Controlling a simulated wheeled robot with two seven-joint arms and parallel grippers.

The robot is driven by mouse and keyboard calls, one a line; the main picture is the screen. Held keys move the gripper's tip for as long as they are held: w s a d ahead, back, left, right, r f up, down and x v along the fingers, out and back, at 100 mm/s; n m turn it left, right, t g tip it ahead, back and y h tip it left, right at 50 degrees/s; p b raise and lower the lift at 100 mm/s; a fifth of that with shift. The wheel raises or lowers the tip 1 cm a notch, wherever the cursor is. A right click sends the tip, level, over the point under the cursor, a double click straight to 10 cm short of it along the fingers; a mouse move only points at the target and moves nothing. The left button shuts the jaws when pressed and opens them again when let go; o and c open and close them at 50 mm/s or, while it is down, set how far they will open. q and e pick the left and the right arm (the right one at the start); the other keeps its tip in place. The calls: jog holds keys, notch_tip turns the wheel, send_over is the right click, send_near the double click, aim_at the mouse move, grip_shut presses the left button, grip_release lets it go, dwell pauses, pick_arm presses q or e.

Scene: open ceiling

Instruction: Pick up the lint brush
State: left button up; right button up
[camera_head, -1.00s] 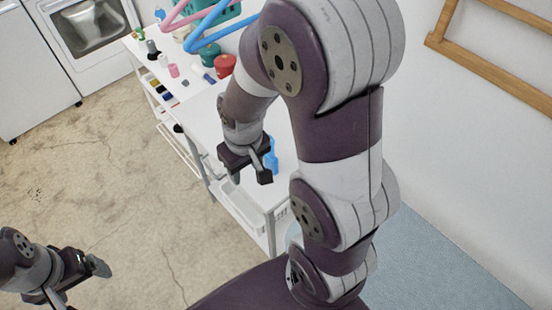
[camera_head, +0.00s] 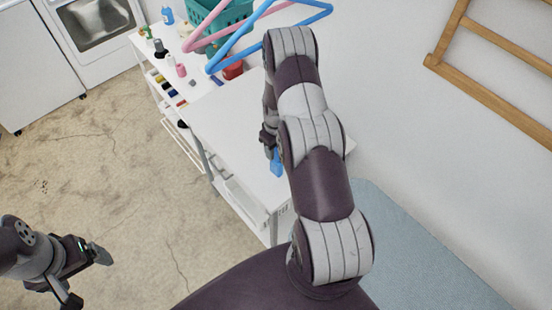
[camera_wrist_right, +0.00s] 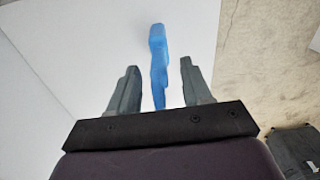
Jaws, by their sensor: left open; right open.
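A long blue object, which looks like the lint brush (camera_head: 277,163), lies on the white table beside my right arm. It also shows in the right wrist view (camera_wrist_right: 158,60), between and beyond the fingers. My right gripper (camera_wrist_right: 159,70) is open, with one finger on each side of the blue object and a gap on both sides. In the head view the right gripper (camera_head: 268,138) is mostly hidden behind my arm. My left gripper (camera_head: 88,278) is open and empty over the floor at lower left.
The white table (camera_head: 225,115) is bare around the blue object. A wooden frame (camera_head: 490,50) hangs on the wall at right.

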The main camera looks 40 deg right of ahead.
jog(key=shift+s+d+f, duration=0.1)
jog(key=shift+f, duration=0.8)
pick_arm(q)
jog(key=shift+d+r, duration=0.1)
jog(key=shift+r, duration=0.25)
pick_arm(e)
jog(key=c, duration=0.4)
grip_shut()
pick_arm(q)
jog(key=shift+s, duration=0.1)
pick_arm(e)
jog(key=shift+r, duration=0.1)
